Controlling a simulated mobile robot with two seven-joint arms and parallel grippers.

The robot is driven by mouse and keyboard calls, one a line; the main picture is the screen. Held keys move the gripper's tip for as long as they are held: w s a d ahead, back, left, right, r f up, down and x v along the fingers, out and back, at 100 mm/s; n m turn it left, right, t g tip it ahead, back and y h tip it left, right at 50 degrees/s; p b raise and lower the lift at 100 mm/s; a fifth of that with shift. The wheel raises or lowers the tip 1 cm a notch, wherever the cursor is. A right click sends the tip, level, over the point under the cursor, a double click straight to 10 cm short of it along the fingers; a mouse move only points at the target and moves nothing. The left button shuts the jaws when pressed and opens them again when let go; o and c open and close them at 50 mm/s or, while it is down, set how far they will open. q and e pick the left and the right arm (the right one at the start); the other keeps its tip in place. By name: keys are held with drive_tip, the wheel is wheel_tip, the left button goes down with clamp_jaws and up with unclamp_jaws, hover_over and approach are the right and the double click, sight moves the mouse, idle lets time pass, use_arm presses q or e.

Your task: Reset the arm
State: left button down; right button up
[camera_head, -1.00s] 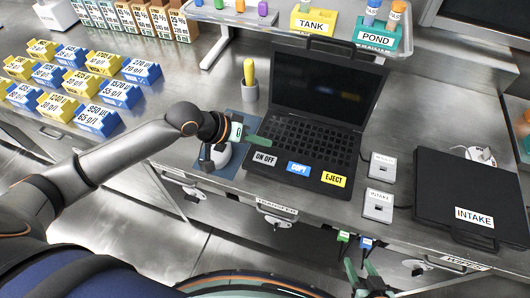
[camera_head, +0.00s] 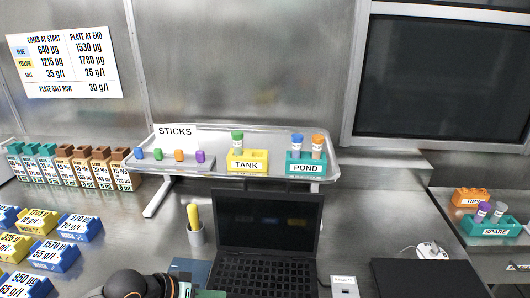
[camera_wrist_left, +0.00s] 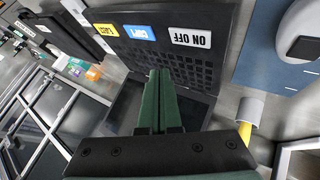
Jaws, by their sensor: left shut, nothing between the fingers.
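My left gripper (camera_wrist_left: 158,100) is shut and empty in the left wrist view, its green fingers together in front of the laptop. The black laptop (camera_wrist_left: 210,65) shows there with its ON OFF, COPY and EJECT labels. In the head view the laptop (camera_head: 265,225) stands open at the bottom middle. Part of my left arm and the green gripper (camera_head: 200,293) show at the bottom edge, just left of the keyboard; the fingertips are mostly cut off. My right gripper is not in view.
A raised shelf (camera_head: 215,165) behind the laptop holds small coloured sticks, a yellow TANK rack (camera_head: 248,167) and a teal POND rack (camera_head: 305,168) with tubes. Blue and yellow blocks (camera_head: 55,257) stand at left. A cup (camera_head: 196,234) stands beside the laptop. A SPARE rack (camera_head: 490,229) is at right.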

use_arm(q)
drive_tip(key=s+d+f+m+y, duration=0.1)
drive_tip(key=s+d+f+m, duration=0.15)
drive_tip(key=s, duration=0.65)
drive_tip(key=s+a+f+n+g+y, duration=0.25)
drive_tip(key=s+a+y, duration=0.35)
drive_tip(key=s+a, duration=0.55)
drive_tip(key=w+d+f+t+h, duration=0.2)
drive_tip(key=d+f+t, duration=0.4)
drive_tip(key=f, duration=0.5)
drive_tip(key=shift+w+f+m, duration=0.3)
drive_tip(key=shift+w+f, duration=0.05)
drive_tip(key=shift+w, duration=0.3)
drive_tip(key=shift+d, duration=0.2)
